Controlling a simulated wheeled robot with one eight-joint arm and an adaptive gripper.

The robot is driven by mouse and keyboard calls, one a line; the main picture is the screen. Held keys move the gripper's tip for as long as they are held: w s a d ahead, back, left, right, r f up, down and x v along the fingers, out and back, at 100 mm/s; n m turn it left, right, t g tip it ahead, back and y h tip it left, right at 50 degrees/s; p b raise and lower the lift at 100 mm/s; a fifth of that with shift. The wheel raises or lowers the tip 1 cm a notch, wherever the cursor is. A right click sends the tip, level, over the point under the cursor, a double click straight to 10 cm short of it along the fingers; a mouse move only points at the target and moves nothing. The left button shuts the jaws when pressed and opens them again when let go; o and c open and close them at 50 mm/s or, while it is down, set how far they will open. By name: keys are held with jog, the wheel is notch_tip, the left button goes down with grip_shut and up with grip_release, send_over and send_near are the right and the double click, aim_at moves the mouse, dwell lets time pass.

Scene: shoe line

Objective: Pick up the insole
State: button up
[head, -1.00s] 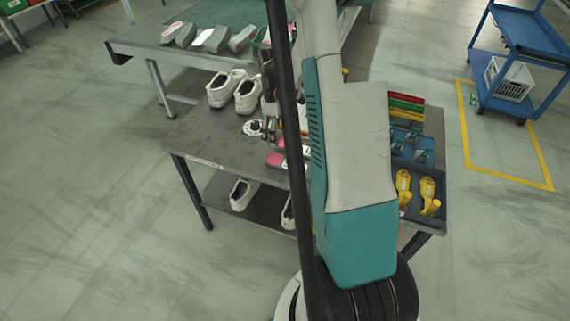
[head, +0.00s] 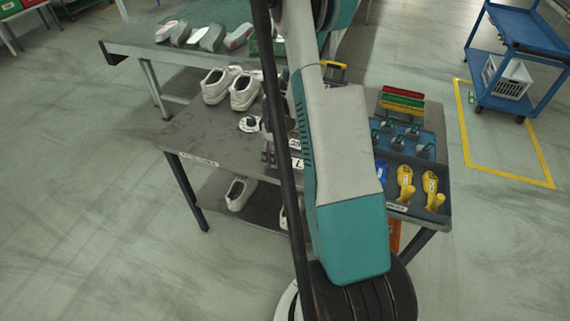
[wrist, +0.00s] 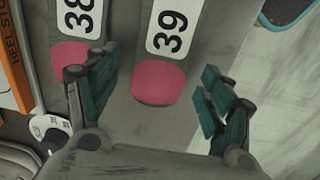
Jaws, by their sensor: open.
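My gripper (wrist: 158,88) is open, with teal finger pads either side of the 39 insole and nothing held. The far ends of both insoles are cut off by the frame. In the head view my arm hides most of the gripper and the insoles.
White shoes (head: 243,91) stand on the grey table (head: 195,130). An orange strip (wrist: 14,62) with lettering lies at the left in the wrist view. A blue cart (head: 520,45) stands apart at right.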

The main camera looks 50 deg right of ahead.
jog(key=shift+f, duration=0.35)
jog(key=shift+a+r, duration=0.1)
jog(key=c, duration=1.1)
jog(key=shift+r, duration=0.1)
